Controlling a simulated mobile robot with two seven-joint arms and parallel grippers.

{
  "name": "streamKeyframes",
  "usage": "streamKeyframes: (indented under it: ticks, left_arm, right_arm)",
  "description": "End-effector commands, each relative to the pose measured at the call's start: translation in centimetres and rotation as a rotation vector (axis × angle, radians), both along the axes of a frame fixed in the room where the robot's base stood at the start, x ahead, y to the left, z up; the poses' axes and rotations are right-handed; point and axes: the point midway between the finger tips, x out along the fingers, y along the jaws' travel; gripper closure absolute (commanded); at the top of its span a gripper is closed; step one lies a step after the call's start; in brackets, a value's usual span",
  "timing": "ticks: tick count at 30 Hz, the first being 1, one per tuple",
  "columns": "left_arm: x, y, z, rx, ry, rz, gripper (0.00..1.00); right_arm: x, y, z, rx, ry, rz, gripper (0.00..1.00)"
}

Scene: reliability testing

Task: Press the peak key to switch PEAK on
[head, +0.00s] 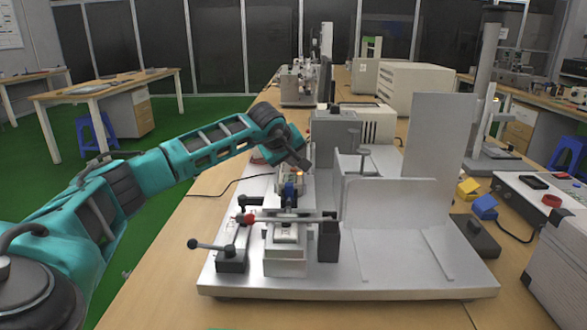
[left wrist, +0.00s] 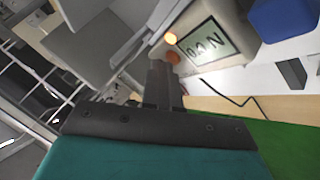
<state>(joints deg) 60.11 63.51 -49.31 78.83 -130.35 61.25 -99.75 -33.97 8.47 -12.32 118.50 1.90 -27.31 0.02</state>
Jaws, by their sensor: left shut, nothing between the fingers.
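A small beige gauge (head: 291,181) with an orange key stands at the back of the white test stand (head: 350,275). In the left wrist view its display (left wrist: 206,41) shows large dark characters, turned on their side. My left gripper (head: 305,164) is shut and empty, right over the gauge. In the left wrist view its tips (left wrist: 162,66) are close to the lower key; I cannot tell whether they touch it. Key labels are not readable. My right gripper is not in view.
Yellow (head: 468,189) and blue (head: 485,206) blocks lie to the right. A black cable runs left of the gauge.

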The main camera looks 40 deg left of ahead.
Motion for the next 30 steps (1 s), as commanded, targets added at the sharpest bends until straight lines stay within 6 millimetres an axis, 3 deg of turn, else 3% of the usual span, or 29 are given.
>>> streamKeyframes:
  ticks: [15,25,30]
  left_arm:
    - [0.0,0.0,1.8,0.000,0.002,0.001,1.00]
    - [0.0,0.0,1.8,0.000,0.001,0.001,1.00]
    - [0.0,0.0,3.0,0.000,0.001,0.001,1.00]
  right_arm:
    - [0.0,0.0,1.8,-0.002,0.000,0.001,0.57]
    - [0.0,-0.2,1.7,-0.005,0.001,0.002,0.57]
    - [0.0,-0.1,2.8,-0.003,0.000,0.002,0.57]
